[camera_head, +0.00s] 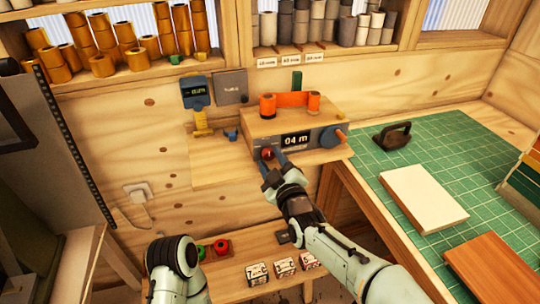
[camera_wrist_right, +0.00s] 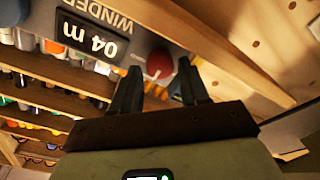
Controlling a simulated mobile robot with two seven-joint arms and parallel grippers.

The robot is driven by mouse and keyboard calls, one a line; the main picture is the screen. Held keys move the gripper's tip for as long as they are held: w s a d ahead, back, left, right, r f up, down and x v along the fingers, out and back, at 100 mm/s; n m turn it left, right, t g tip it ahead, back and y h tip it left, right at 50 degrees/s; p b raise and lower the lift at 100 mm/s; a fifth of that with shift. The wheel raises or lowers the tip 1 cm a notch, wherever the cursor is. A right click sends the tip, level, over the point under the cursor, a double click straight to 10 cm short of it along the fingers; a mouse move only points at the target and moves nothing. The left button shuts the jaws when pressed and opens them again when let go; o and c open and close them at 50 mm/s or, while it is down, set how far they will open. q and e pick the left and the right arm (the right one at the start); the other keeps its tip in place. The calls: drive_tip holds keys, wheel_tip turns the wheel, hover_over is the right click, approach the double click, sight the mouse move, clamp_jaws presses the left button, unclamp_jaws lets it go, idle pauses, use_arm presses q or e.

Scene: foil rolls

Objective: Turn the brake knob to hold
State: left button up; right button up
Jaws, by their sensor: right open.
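The winder (camera_head: 300,140) is a grey-fronted box with a wooden top, a display reading "04 m" and an orange strip between two orange rolls. A round red knob (camera_head: 267,153) sits on its front, left of the display. In the right wrist view the red knob (camera_wrist_right: 159,64) shows a pale mark. My right gripper (camera_head: 273,166) is at this knob. In the right wrist view my right gripper (camera_wrist_right: 161,72) is open, with its fingertips on either side of the knob; contact is unclear. The knob's label is not readable. My left gripper is not in view.
A green cutting mat (camera_head: 440,150) with boards lies right. A blue display device (camera_head: 195,92) hangs left. Small boxes (camera_head: 284,267) and coloured rolls (camera_head: 221,246) sit on a lower shelf.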

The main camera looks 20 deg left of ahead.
drive_tip(key=shift+x, duration=1)
drive_tip(key=c, duration=0.8)
drive_tip(key=shift+o, duration=0.2)
